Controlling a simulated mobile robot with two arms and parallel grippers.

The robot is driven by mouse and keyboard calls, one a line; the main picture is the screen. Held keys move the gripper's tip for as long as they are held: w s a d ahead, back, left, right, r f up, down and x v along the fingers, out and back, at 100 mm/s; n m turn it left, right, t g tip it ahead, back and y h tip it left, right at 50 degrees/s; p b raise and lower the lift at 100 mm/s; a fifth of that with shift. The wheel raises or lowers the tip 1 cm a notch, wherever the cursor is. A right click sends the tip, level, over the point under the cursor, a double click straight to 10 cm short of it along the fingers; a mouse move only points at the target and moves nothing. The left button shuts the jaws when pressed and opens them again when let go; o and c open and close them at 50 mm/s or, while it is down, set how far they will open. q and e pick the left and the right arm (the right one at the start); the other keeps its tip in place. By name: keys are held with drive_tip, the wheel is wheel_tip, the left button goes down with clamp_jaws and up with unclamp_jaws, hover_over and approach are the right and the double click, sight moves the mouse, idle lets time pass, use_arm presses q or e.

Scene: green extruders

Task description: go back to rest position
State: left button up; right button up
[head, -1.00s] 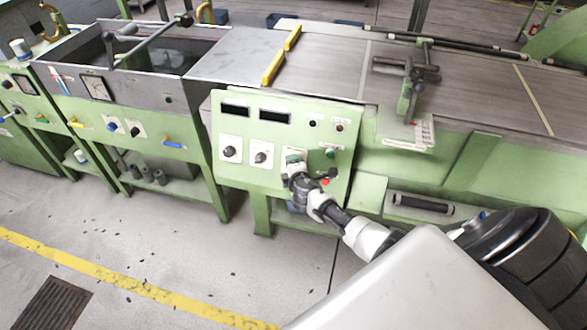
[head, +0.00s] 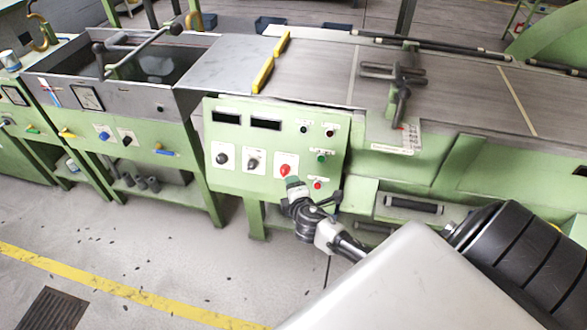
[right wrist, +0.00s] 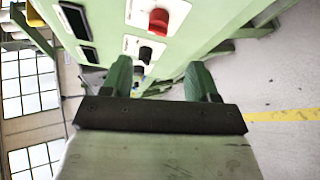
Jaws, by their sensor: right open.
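My right gripper (head: 293,184) is in front of the green control panel (head: 217,172), just below the red knob (head: 285,170) in the head view. In the right wrist view its two green fingers (right wrist: 160,78) are apart with nothing between them at the tips. The red knob also shows there (right wrist: 158,21), above and clear of the fingers. My right arm reaches in from the lower right. My left gripper is not in view.
Two black knobs (head: 222,158) (head: 252,163) sit left of the red one. A green button (head: 321,156) and a small red button (head: 318,184) are to the right. Open grey floor (head: 190,255) with a yellow line (head: 100,283) lies in front of the machines.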

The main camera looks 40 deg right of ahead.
idle(0.4)
drive_tip(key=s+a+f+m+g+y, duration=0.1)
drive_tip(key=s+a+f+m+g, duration=0.15)
drive_tip(key=s+f, duration=0.7)
drive_tip(key=s+a+f+m+g+y, duration=0.1)
drive_tip(key=s+f+m+g, duration=0.25)
drive_tip(key=s+f, duration=0.65)
drive_tip(key=s+a+f+m+g+y, duration=0.1)
drive_tip(key=s+f, duration=0.3)
drive_tip(key=s, duration=0.4)
drive_tip(key=s+a+f+m+g+y, duration=0.1)
drive_tip(key=s+a+f+m+g, duration=0.1)
drive_tip(key=s, duration=0.6)
drive_tip(key=s+a+f+m+g, duration=0.2)
drive_tip(key=s+a+f, duration=0.2)
drive_tip(key=s+f, duration=0.3)
drive_tip(key=shift+s+a+f+m+g+y, duration=0.2)
drive_tip(key=shift+s+f+m+g+y, duration=0.15)
drive_tip(key=shift+f, duration=0.25)
